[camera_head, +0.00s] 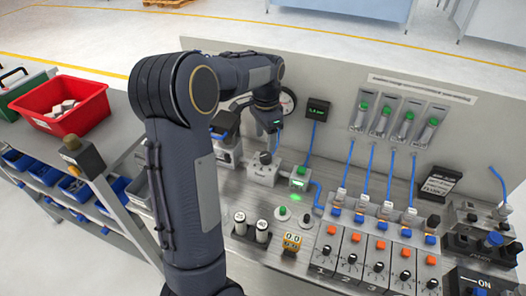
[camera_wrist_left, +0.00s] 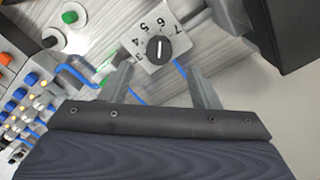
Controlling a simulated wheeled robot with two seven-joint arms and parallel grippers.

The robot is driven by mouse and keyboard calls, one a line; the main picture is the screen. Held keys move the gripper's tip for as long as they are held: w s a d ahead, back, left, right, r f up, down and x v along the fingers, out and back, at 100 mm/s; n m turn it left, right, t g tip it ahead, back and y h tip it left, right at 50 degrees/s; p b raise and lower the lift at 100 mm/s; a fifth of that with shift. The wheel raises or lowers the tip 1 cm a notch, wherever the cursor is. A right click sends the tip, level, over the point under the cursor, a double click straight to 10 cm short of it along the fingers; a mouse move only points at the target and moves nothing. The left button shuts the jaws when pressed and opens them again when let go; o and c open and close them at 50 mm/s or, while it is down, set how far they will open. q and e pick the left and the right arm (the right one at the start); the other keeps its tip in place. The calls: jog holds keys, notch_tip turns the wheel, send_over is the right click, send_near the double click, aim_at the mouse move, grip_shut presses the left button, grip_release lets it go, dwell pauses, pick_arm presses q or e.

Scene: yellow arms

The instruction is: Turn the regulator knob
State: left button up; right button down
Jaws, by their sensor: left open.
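The regulator knob (camera_head: 265,157) is a black dial on a pale block at the back of the workbench. In the left wrist view the knob (camera_wrist_left: 158,48) is a round black dial with a white pointer line, on a light plate marked with numbers including 3 to 7. My left gripper (camera_wrist_left: 155,72) is open and empty, its two grey fingers apart, with the knob showing just beyond the gap between them. In the head view my left gripper (camera_head: 268,122) is small and partly hidden near the back panel, above the knob. My right gripper is not in view.
A gauge (camera_head: 287,103) and a small black display (camera_head: 317,108) stand near the knob. Blue tubes run to a row of numbered valves (camera_head: 375,250) at right. A red bin (camera_head: 62,105) is at left. Green and black buttons (camera_head: 282,212) lie in front.

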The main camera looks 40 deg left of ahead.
aim_at(265, 155)
pick_arm(q)
notch_tip(265, 155, down, 6)
jog(key=shift+f, duration=0.25)
jog(key=c, duration=1)
